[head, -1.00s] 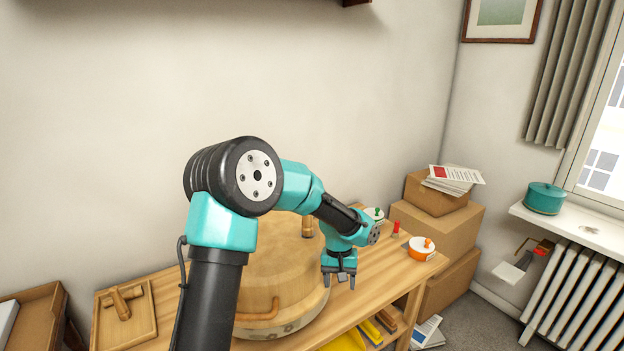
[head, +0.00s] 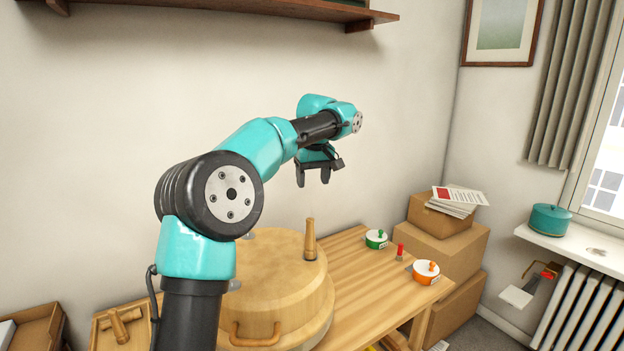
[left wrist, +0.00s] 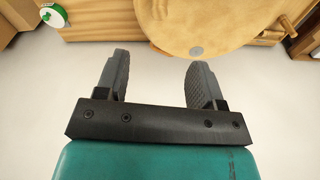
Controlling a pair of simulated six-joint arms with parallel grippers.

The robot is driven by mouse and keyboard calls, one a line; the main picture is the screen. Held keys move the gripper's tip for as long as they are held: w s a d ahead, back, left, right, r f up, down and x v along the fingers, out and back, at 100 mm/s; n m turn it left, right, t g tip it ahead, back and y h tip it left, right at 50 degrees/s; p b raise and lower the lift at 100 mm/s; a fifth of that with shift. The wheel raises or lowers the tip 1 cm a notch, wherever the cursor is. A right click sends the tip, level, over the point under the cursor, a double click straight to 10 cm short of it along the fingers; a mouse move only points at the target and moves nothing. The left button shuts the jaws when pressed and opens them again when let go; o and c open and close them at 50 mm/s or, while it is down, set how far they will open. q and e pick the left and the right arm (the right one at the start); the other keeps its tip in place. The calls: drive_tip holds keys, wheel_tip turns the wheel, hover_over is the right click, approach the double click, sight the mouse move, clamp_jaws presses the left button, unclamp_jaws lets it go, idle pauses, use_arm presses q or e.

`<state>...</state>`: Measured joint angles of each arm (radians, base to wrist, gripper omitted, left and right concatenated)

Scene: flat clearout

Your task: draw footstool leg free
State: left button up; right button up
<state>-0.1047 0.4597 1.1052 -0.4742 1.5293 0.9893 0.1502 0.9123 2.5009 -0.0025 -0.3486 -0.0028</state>
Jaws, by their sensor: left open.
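The footstool (head: 262,282) is a round, light wooden piece lying on the wooden table, with a curved handle on its front side. One wooden leg (head: 310,240) stands upright from its top, near the right edge. My left gripper (head: 313,181) is open and empty, high above the leg and clear of it, with fingers pointing down. In the left wrist view the open fingers (left wrist: 158,66) show with nothing between them, and part of the footstool (left wrist: 225,22) shows beyond them. My left arm hides the footstool's left part. My right gripper is not in view.
A green-knobbed tub (head: 376,239), a red-topped item (head: 399,252) and an orange-and-white tub (head: 426,271) stand on the table's right. A wooden tray (head: 103,338) holds a wooden piece at left. Cardboard boxes (head: 450,250) are stacked behind right. A shelf (head: 250,8) hangs above.

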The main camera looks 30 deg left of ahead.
sight(310, 228)
use_arm(q)
drive_tip(key=shift+f, duration=0.1)
drive_tip(key=f, duration=0.5)
drive_tip(key=w+a+f, duration=0.1)
drive_tip(key=f, duration=0.5)
drive_tip(key=a+f, duration=0.1)
drive_tip(key=f, duration=0.5)
drive_tip(key=shift+w+f, duration=0.1)
drive_tip(key=shift+w, duration=0.25)
drive_tip(key=shift+c, duration=0.4)
drive_tip(key=c, duration=1.1)
